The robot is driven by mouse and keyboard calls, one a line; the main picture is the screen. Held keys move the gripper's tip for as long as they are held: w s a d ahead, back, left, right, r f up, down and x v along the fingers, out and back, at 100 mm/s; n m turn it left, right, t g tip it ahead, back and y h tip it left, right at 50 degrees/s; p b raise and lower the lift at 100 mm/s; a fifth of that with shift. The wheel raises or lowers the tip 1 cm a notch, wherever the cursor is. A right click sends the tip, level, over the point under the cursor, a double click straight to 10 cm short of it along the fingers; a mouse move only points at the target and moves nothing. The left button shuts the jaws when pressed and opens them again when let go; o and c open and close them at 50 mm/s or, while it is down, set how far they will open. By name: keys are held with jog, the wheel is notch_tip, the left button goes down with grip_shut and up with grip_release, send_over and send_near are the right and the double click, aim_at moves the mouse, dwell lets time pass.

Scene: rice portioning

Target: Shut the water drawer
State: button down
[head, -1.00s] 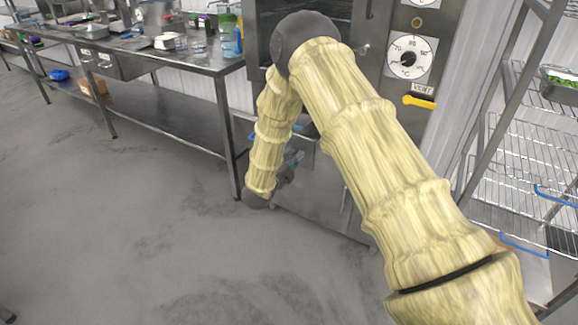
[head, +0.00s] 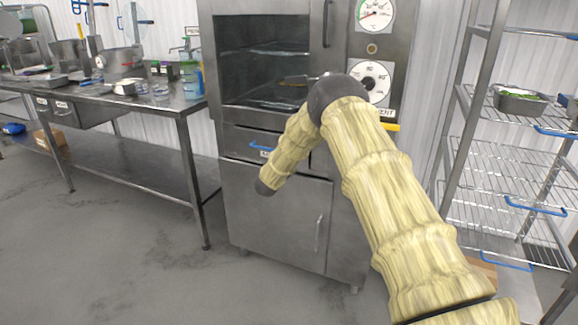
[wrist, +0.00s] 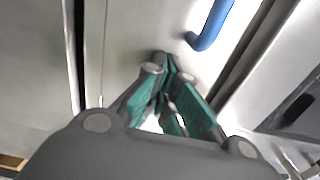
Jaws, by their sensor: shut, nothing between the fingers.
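The water drawer (head: 239,141) is a steel drawer front with a blue handle (head: 260,147), below the oven's open chamber. It looks about level with the oven front in the head view, but my arm covers its right part, so I cannot tell if it is fully closed. In the wrist view the blue handle (wrist: 212,25) is at the top, beside a pale metal front. My gripper (wrist: 168,68) is shut and empty, its green-padded fingers near that metal surface, below and left of the handle. Contact cannot be told. The gripper is hidden behind my arm in the head view.
The oven's lower cabinet door (head: 275,215) is closed. A steel worktable (head: 120,104) with containers stands left. A wire rack (head: 510,145) with blue handles and a tray of greens (head: 519,100) stands right. The grey floor (head: 130,245) in front is clear.

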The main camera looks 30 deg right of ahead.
jog(key=shift+w+d+r, duration=0.1)
jog(key=shift+d+r, duration=0.05)
jog(key=shift+r, duration=0.15)
jog(key=shift+r, duration=0.1)
jog(key=v, duration=1.4)
jog(key=shift+f, duration=0.45)
